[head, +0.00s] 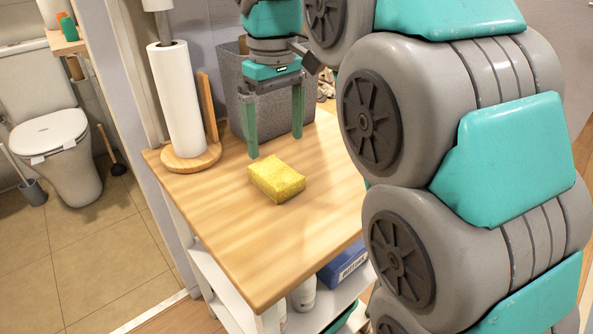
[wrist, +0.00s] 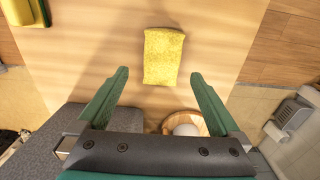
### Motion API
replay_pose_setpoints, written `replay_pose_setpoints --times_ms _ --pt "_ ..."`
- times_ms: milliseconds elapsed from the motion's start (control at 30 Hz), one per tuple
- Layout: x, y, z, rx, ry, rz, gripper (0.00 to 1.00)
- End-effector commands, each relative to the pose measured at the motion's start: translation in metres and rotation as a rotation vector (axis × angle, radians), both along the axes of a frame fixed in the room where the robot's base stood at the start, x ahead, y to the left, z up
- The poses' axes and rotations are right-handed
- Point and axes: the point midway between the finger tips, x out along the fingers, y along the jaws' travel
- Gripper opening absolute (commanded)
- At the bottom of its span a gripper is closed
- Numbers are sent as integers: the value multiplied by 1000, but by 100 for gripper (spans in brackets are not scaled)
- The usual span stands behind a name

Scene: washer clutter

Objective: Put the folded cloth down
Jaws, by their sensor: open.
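The folded cloth (head: 276,180) looks like a thick, yellow, rough-textured block. It lies flat on the wooden top of the table (head: 250,245). In the wrist view the cloth (wrist: 163,56) shows ahead of the fingertips, near the middle. My gripper (head: 275,147) is open and empty, its fingers pointing down above the tabletop, behind the cloth in the head view. In the wrist view my gripper (wrist: 160,74) has its fingers spread wider than the cloth, with nothing held between them.
A paper towel roll (head: 178,98) on a wooden stand is at the table's back left corner. A grey bin (head: 243,78) stands behind my gripper. A yellow and green item (wrist: 20,18) shows in the wrist view's corner. The tabletop before the cloth is clear.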

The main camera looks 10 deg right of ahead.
Motion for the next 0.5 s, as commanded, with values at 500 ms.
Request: replay_pose_setpoints --times_ms 500 --pt "-1 2 -37 -1 3 1 100"
